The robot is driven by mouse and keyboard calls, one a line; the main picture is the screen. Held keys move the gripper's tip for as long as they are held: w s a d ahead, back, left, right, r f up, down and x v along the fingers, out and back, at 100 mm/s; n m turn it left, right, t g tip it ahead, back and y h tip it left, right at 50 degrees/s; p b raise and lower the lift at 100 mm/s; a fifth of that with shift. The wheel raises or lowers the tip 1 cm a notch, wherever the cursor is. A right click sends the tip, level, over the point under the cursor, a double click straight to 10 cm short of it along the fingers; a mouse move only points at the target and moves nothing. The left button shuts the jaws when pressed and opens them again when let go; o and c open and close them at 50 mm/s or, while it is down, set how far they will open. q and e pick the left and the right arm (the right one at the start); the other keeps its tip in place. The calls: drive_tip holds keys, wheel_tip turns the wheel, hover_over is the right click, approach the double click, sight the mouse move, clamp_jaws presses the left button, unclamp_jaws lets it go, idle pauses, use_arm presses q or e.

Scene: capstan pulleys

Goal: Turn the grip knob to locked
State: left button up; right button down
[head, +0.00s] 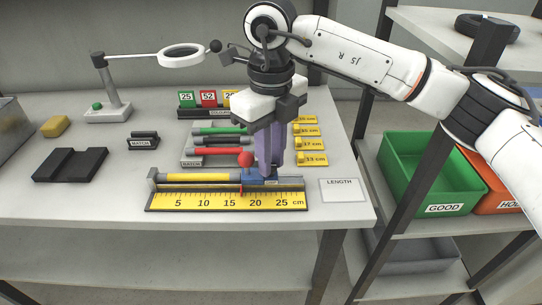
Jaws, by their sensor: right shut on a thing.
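A measuring fixture with a yellow centimetre scale (190,201) lies at the table's front. A yellow rod (197,178) lies along it, its right end at a blue block (258,181) with a red pointer (241,188) between 15 and 20. A red ball-shaped part (246,159) stands above the block, just left of my fingers. My right gripper (266,174) points down with its fingers shut at the top of the blue block. The grip knob between the fingertips is mostly hidden, and I cannot read its setting. My left gripper is out of view.
Behind the fixture is a rack of coloured rods (222,131) with yellow length tags. A magnifier stand (108,112), a yellow block (55,126) and a dark cradle (70,165) stand left. A LENGTH card (343,190) lies right. A green GOOD bin (411,170) is on the right shelf.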

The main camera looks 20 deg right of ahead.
drive_tip(key=shift+r, duration=0.1)
idle(0.3)
drive_tip(key=c, duration=1.6)
unclamp_jaws()
wheel_tip(320, 180, up, 10)
drive_tip(key=shift+r, duration=0.15)
